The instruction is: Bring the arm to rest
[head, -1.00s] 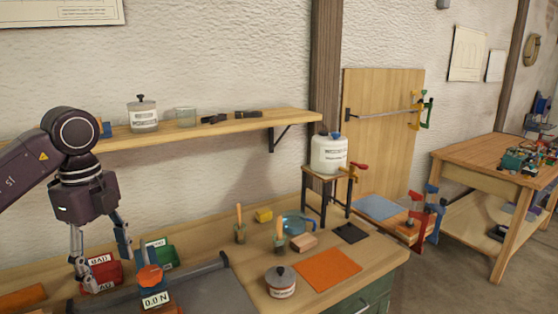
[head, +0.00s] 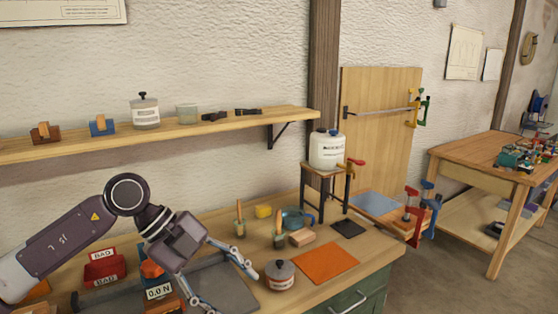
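My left arm comes in from the left, and its gripper (head: 236,287) hangs low over the grey tray on the bench. Its two fingers are spread apart, with nothing seen between them. The fingers point down and to the right, toward a small lidded jar (head: 280,275) just beyond them; I cannot tell whether they touch it. My gripper's body partly covers a device with a "0.0 N" display (head: 160,291). My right gripper is not in view.
Red "BAD" bins (head: 104,267) stand left of the gripper. A wall shelf (head: 80,146) runs above. A stool (head: 326,183) bears a white canister (head: 327,149).

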